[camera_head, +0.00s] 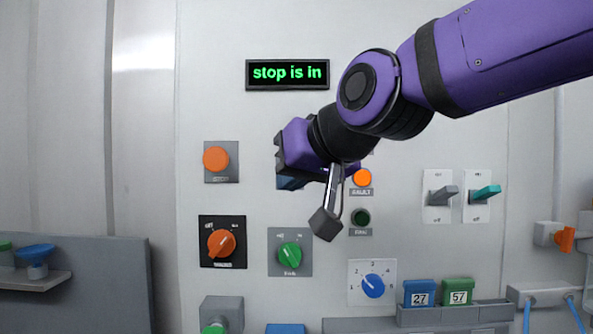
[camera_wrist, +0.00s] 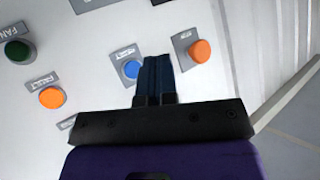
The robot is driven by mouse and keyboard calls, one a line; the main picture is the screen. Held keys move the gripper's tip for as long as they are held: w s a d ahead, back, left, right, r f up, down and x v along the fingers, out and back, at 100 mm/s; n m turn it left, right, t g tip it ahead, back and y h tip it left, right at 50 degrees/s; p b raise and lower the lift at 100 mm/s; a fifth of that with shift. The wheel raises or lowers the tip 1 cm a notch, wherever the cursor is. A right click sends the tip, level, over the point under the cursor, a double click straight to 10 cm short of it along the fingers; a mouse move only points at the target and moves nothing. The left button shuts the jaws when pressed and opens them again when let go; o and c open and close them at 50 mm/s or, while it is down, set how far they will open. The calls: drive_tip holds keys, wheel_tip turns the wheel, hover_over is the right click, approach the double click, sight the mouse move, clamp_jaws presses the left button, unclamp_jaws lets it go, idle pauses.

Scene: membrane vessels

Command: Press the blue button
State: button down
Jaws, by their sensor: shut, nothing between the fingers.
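The blue button (camera_wrist: 131,69) is a round cap on a grey plate on the white wall panel, seen in the wrist view just left of my fingertips. In the head view my gripper (camera_head: 288,180) covers the place where it sits. My gripper's dark blue fingers (camera_wrist: 158,62) are together and empty, pointing at the panel. The fingers overlap the right edge of the button's plate in the wrist view. I cannot tell whether they touch the panel.
An orange button (camera_head: 216,158) is left of my gripper. A lit orange lamp (camera_head: 362,178) and a dark green lamp (camera_head: 361,217) are to the right. An orange knob (camera_head: 221,243) and green knob (camera_head: 290,255) sit below. A display (camera_head: 288,73) reads "stop is in".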

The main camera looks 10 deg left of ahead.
drive_tip(key=shift+w, duration=0.1)
drive_tip(key=w+a, duration=0.2)
drive_tip(key=w, duration=0.6)
drive_tip(key=shift+w, duration=0.2)
idle(2.1)
drive_tip(key=shift+w+a, duration=0.15)
drive_tip(key=shift+w, duration=0.2)
drive_tip(key=shift+w+a, duration=0.1)
drive_tip(key=shift+w, duration=0.35)
idle(0.7)
drive_tip(key=shift+s, duration=0.1)
drive_tip(key=shift+s+d, duration=0.2)
drive_tip(key=shift+s, duration=0.55)
drive_tip(key=shift+s+d, duration=0.2)
drive_tip(key=shift+s, duration=0.6)
drive_tip(key=shift+s+d, duration=0.2)
drive_tip(key=shift+s, duration=0.6)
drive_tip(key=shift+s+d, duration=0.2)
drive_tip(key=shift+s, duration=0.6)
